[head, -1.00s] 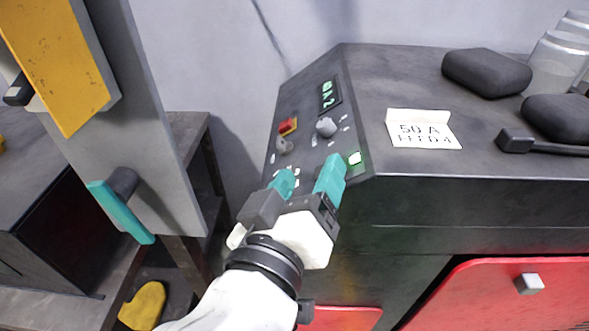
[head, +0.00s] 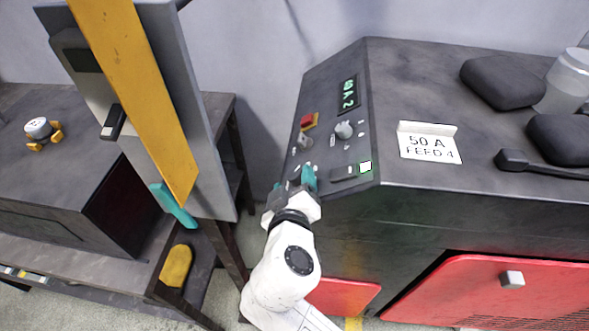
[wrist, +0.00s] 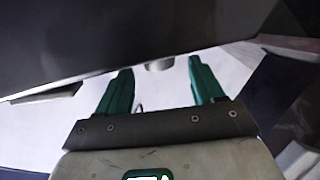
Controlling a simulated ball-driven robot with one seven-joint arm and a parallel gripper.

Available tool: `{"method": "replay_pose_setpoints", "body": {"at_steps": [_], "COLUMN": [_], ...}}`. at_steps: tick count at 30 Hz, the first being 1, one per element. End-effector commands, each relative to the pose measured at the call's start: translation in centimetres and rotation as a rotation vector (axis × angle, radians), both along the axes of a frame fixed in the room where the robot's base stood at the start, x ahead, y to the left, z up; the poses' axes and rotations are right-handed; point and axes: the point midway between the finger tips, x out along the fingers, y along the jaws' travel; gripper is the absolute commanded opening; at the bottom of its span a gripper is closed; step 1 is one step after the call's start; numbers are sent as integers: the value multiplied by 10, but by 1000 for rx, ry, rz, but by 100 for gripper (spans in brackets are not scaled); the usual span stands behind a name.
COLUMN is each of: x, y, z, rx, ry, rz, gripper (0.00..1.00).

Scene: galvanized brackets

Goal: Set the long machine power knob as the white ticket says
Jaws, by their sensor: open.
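The long dark machine has a sloped control panel (head: 330,125) at its left end in the head view. On it are a lit green display (head: 348,93), seemingly reading 60 A and 2, a grey round knob (head: 344,130), and a second grey knob (head: 303,139) further left. The white ticket (head: 429,143) on the machine top reads 50 A, FEED 4. My gripper (head: 296,181) is at the panel's lower left edge, below both knobs. In the wrist view its teal fingers (wrist: 158,80) are apart and empty. A grey round part (wrist: 160,65) protrudes beyond and between the fingertips; which knob it is, I cannot tell.
A grey post with a yellow strip (head: 140,90) stands to the left. Dark pads (head: 502,83) and a black-handled tool (head: 512,160) lie on the machine top.

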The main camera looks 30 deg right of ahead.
Motion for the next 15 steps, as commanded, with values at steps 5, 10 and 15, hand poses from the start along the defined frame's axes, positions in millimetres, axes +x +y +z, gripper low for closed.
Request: {"method": "replay_pose_setpoints", "body": {"at_steps": [5, 10, 15], "x": [21, 31, 33], "y": [-13, -19, -20], "z": [-7, -11, -12], "rx": [0, 1, 1], "ry": [0, 0, 0], "rz": [-3, -2, 0], "gripper": [67, 67, 67]}}
